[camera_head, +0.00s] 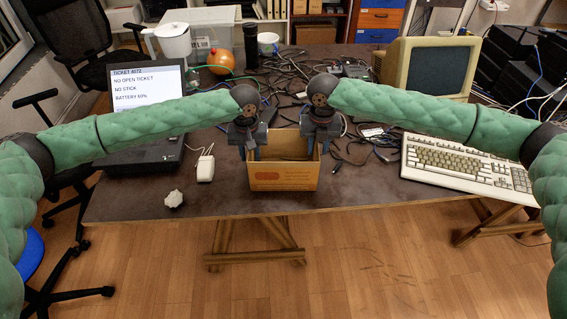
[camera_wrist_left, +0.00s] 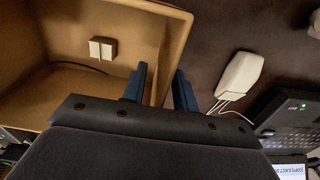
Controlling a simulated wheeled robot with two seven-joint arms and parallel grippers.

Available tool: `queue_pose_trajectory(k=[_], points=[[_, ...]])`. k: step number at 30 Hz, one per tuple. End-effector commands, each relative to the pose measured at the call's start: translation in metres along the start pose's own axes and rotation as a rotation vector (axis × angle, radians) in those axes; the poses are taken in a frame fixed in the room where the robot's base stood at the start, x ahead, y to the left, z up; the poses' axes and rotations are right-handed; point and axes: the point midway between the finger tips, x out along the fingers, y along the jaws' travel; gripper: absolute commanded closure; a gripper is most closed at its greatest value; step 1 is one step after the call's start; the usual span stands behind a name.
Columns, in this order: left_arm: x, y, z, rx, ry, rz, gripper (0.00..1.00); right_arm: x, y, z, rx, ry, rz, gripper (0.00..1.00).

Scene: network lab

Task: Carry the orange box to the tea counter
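The orange-brown open-topped box (camera_head: 283,179) stands on the dark table near its front edge. It also shows in the left wrist view (camera_wrist_left: 127,24), with a small white block (camera_wrist_left: 102,48) and a dark cable inside. My left gripper (camera_head: 250,150) is at the box's left wall. In the left wrist view its two blue fingers (camera_wrist_left: 160,88) are apart, one inside the box and one outside, with the wall between them and gaps visible. My right gripper (camera_head: 318,146) is at the right wall, its fingers apart in the same way. No tea counter can be made out.
A white adapter (camera_head: 205,168) and a crumpled white lump (camera_head: 174,199) lie left of the box, near a laptop (camera_head: 145,88). A keyboard (camera_head: 466,167) and an old monitor (camera_head: 428,67) stand right. Tangled cables (camera_head: 290,77) cover the table behind. The floor in front is mostly clear.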

Motion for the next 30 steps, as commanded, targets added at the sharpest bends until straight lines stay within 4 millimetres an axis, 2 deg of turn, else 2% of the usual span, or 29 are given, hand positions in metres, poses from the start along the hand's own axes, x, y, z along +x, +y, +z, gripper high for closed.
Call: queue_pose_trajectory(k=[6,15,20,30], points=[[0.013,0.000,0.000,0.000,0.000,0.000,0.71,0.013,0.000,0.000,0.000,-0.001,0.000,0.71],[0.015,0.000,0.000,0.000,0.001,0.000,0.71,0.015,0.000,0.000,-0.001,-0.001,0.000,0.71],[0.015,0.000,0.000,0.000,0.001,0.000,1.00,0.015,0.000,0.000,0.000,-0.001,0.000,1.00],[0.014,0.000,0.000,-0.001,0.001,0.000,1.00,0.015,0.000,0.000,0.000,-0.001,0.000,1.00]])
